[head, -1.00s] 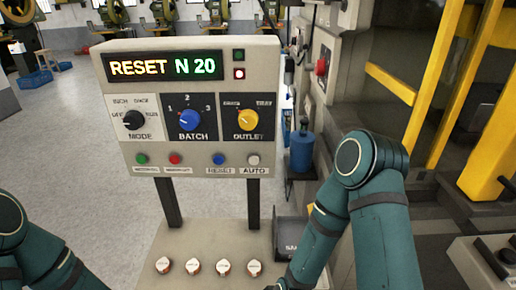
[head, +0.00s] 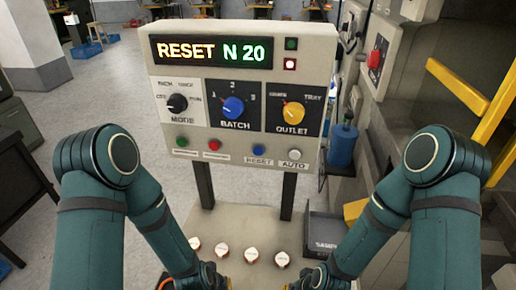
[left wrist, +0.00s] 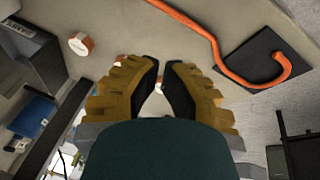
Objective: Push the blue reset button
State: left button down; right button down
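The blue reset button (head: 258,149) is a small round button in the bottom row of the control panel (head: 325,100), above a RESET label. It sits between a red button (head: 213,145) and a white AUTO button (head: 295,155).
Several white-and-red capped pieces (head: 252,255) stand on the beige table (head: 240,222) below the panel. A dark tray (head: 325,230) is at the right. A blue bottle (head: 341,145) stands behind the panel's right side.

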aim_at(258, 151)
pick_arm(q)
jog(key=w+d+r+m+t+y+p, duration=0.35)
jog(key=w+r+t+y+p, duration=0.4)
jog(key=w+r, duration=0.9)
jog(key=d+r+t+y, duration=0.2)
jog(key=d+r+t, duration=0.2)
jog(key=r, duration=0.7)
jog(key=shift+s+r+p, duration=0.25)
jog(key=shift+s+p, duration=0.05)
jog(key=shift+p, duration=0.15)
jog(key=shift+w, duration=0.1)
jog(key=w+d+b, duration=0.1)
jog(key=w, duration=0.7)
jog(key=shift+w+d, duration=0.25)
jog(key=shift+d, duration=0.15)
jog(key=shift+w+d, duration=0.1)
jog(key=shift+w, duration=0.3)
